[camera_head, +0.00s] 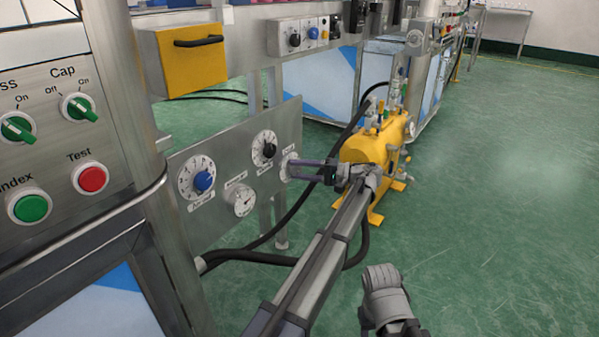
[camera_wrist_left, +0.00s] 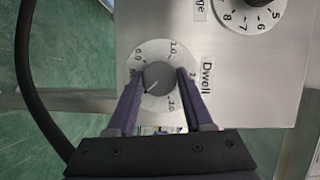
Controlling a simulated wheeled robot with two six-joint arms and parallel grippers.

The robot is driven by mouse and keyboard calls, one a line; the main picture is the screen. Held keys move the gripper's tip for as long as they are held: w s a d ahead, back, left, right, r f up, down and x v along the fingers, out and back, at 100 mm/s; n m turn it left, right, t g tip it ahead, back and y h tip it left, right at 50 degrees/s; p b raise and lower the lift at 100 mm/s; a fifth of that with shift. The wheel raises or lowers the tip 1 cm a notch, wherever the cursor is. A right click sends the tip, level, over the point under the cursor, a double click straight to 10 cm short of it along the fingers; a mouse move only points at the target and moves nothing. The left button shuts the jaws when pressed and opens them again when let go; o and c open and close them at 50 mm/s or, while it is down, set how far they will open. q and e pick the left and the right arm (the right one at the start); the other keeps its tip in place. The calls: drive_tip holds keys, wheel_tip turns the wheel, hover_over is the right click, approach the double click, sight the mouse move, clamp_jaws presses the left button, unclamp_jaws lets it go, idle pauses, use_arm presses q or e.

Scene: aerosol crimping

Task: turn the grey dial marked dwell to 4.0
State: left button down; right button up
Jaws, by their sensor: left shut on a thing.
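The grey dwell dial (camera_wrist_left: 158,78) sits in a round white scale on a metal panel, with the word Dwell printed beside it. Its white pointer line aims to the lower left in the left wrist view; I cannot read the exact value there. My left gripper (camera_wrist_left: 160,75) has its two purple fingers on opposite sides of the dial, shut on it. In the head view the left gripper (camera_head: 291,170) reaches the right end of the panel, and its fingers partly cover the dwell dial's white scale (camera_head: 287,160). My right gripper is not in view.
A yellow machine (camera_head: 377,147) stands on the floor behind the left gripper. A black hose runs below the panel. Green floor lies open at right.

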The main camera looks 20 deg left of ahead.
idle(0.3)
use_arm(q)
drive_tip(key=shift+c, duration=1.5)
unclamp_jaws()
drive_tip(key=d, duration=0.7)
drive_tip(key=shift+w+d+r, duration=0.15)
drive_tip(key=shift+w+d, duration=0.05)
drive_tip(key=shift+d, duration=0.2)
